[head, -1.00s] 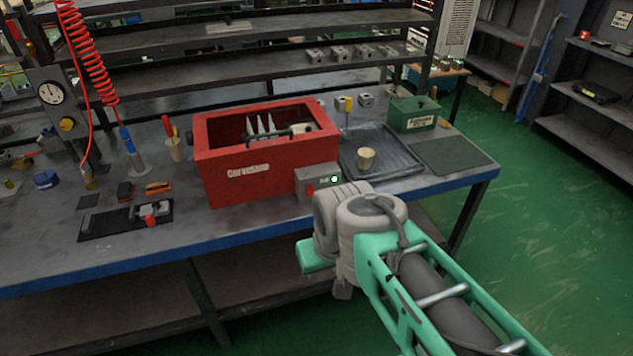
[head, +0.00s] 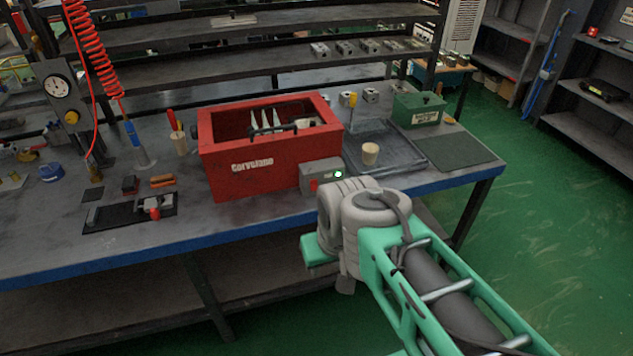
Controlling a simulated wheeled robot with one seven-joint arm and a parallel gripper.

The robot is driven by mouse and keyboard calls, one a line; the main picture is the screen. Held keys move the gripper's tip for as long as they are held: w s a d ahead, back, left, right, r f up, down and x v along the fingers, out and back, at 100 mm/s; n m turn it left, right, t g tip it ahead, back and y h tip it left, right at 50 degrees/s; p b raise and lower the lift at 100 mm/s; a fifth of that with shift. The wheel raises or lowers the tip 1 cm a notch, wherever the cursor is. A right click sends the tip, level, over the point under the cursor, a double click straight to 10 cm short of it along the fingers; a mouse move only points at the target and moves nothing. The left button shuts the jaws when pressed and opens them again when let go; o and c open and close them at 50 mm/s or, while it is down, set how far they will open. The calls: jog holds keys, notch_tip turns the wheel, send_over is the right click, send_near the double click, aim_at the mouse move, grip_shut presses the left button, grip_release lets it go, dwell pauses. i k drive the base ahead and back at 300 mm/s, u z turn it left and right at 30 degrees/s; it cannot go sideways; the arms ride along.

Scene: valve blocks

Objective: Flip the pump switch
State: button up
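A small grey box (head: 318,178) is fixed at the lower right front of the red tank (head: 245,165), near the bench's front edge. It has a lit green lamp (head: 338,174) and a red part (head: 313,186) at its lower left. This looks like the pump's switch box; I cannot make out which way its switch stands. My arm's grey wrist joint and mint links reach in from the lower right, just in front of and below the box. My gripper's fingers do not show.
A dark tray (head: 408,160) with a beige cup (head: 370,153) lies right of the tank. A green box (head: 418,110) stands behind it. A black mat (head: 130,213) with a red-handled valve (head: 154,207) lies at left. A red coiled hose (head: 88,60) hangs far left.

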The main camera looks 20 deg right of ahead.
aim_at(314, 183)
jog(key=u, duration=0.45)
jog(key=k, duration=0.55)
jog(key=u, duration=0.65)
jog(key=i, duration=0.95)
jog(key=z, duration=0.55)
